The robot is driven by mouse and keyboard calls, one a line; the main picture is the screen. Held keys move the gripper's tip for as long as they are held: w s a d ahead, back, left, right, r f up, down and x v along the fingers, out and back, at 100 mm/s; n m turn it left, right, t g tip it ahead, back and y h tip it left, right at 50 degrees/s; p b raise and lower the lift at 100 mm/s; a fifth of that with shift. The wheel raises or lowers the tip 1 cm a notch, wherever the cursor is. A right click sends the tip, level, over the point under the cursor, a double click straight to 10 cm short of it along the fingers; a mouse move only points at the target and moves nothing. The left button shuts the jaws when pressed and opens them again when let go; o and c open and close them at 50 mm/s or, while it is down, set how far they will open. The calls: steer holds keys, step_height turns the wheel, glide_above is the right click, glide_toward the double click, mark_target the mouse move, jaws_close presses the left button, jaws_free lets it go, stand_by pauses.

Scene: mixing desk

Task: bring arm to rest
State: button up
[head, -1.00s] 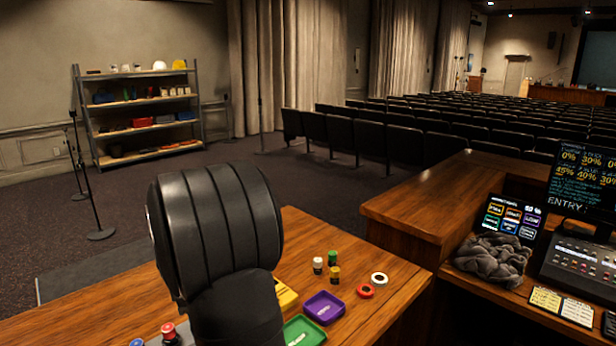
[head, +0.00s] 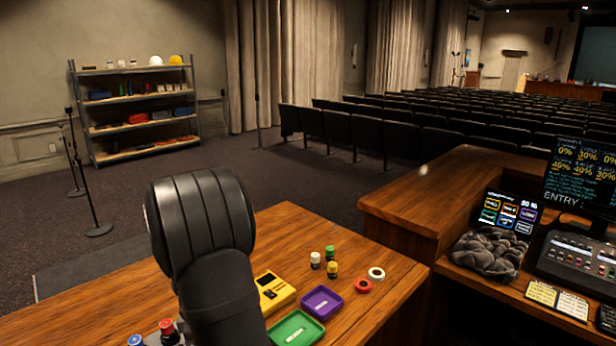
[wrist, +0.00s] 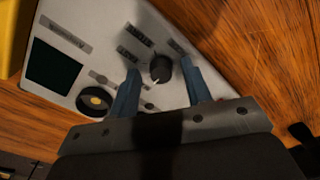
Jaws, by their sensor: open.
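My gripper (wrist: 160,92) shows in the wrist view with its two blue-grey fingers apart. It is open and empty between the fingertips. A black knob (wrist: 161,68) on a white panel device (wrist: 90,15) shows between and just beyond the fingertips; I cannot tell whether a finger touches it. The device also has a dark screen and a round black dial with a yellow centre. In the head view my black arm link stands over the wooden desk (head: 385,292) and hides the gripper and the white device.
On the desk are a yellow device (head: 273,292), a purple tray (head: 322,302), a green tray (head: 296,330), several small bottles (head: 331,269), a red tape roll (head: 363,286) and a white one (head: 376,273). Red and blue-topped items (head: 168,330) stand front left. A raised counter (head: 440,195) borders the right.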

step_height(320, 180, up, 17)
step_height(320, 180, down, 17)
steer(key=shift+f, duration=0.1)
steer(key=m, duration=0.5)
steer(key=shift+m, duration=0.4)
steer(key=m, duration=0.6)
steer(key=shift+s+y, duration=0.1)
steer(key=shift+y, duration=0.2)
steer(key=shift+r, duration=0.75)
